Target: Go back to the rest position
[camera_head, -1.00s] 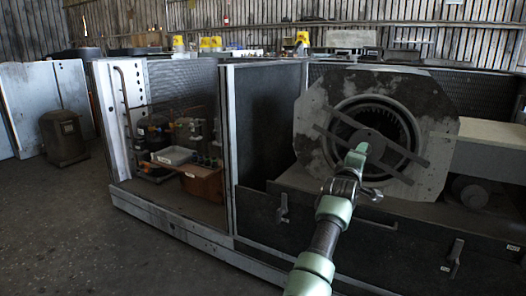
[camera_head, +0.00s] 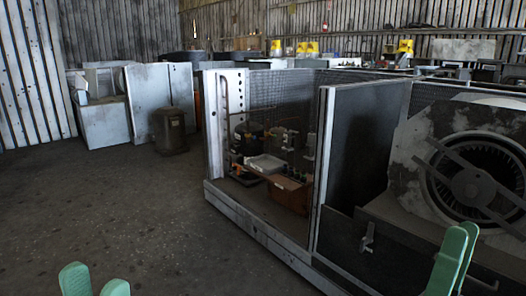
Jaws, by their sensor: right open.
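The blower housing (camera_head: 412,165) stands at the right of the head view, a grey mottled plate around a round opening. A dark blower wheel (camera_head: 472,186) with a crossbar sits in that opening; the right edge of the frame cuts it off. My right gripper (camera_head: 457,256) shows at the bottom right as two green fingers, apart from the housing and empty. My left gripper (camera_head: 96,284) shows only its two green fingertips at the bottom left, with a gap between them and nothing visible in it. Both arms are otherwise out of frame.
A long open metal cabinet (camera_head: 262,235) runs from the middle to the right. It holds a brown box (camera_head: 288,194) and a white tray (camera_head: 264,164). A dark canister (camera_head: 170,131) stands on the floor behind left. The concrete floor (camera_head: 110,215) at left is clear.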

